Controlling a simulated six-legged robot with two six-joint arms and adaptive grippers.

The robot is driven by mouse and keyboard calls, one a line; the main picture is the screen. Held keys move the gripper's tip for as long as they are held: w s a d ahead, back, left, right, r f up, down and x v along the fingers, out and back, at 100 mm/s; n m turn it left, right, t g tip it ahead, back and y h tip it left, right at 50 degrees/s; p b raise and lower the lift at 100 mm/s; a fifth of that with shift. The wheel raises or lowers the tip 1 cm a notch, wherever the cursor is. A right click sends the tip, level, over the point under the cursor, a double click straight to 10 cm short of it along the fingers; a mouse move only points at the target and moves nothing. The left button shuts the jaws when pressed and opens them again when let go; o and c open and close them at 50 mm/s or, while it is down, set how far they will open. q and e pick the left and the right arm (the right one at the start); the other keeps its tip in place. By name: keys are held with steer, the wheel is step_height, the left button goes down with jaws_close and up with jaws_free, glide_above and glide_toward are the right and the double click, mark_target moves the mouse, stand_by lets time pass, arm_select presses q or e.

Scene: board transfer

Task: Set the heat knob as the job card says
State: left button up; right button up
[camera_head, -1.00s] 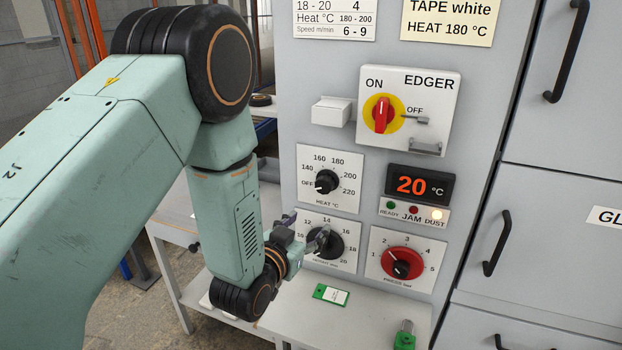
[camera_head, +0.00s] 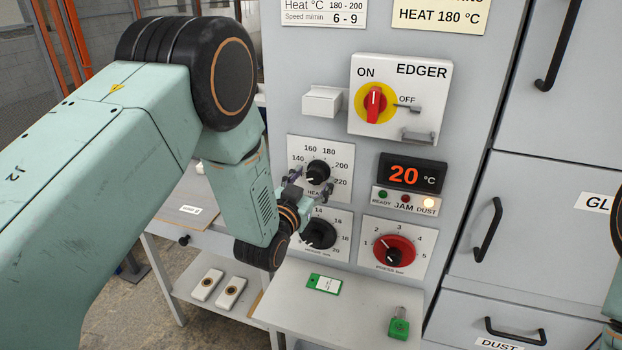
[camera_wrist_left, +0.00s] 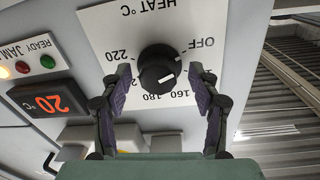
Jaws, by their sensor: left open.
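The black heat knob (camera_head: 318,171) sits on its white plate marked OFF and 140 to 220. Its pale mark points lower left in the head view, toward the OFF side. My left gripper (camera_head: 309,191) is open at the knob. In the left wrist view, its fingers (camera_wrist_left: 160,73) stand on either side of the heat knob (camera_wrist_left: 159,68), with gaps visible. That view shows the plate upside down. The cream job card (camera_head: 440,14) reads HEAT 180 °C; its top is cut off. The display (camera_head: 412,173) reads 20 °C. My right gripper is out of view.
Below are another black knob (camera_head: 319,235) and a red pressure knob (camera_head: 394,250). The EDGER switch (camera_head: 375,103) and a white box (camera_head: 321,101) sit above. The shelf holds a green tag (camera_head: 324,284) and a green-based item (camera_head: 399,325). The DUST lamp is lit.

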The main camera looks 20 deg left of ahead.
arm_select(q)
steer(key=shift+d+r, duration=0.15)
steer(key=shift+d, duration=0.05)
steer(key=shift+w+a+f, duration=0.2)
steer(key=c, duration=0.4)
steer(key=shift+s+d+r, duration=0.1)
steer(key=shift+d, duration=0.05)
steer(key=c, duration=0.6)
steer(key=shift+c, duration=0.9)
steer(key=shift+m, duration=0.3)
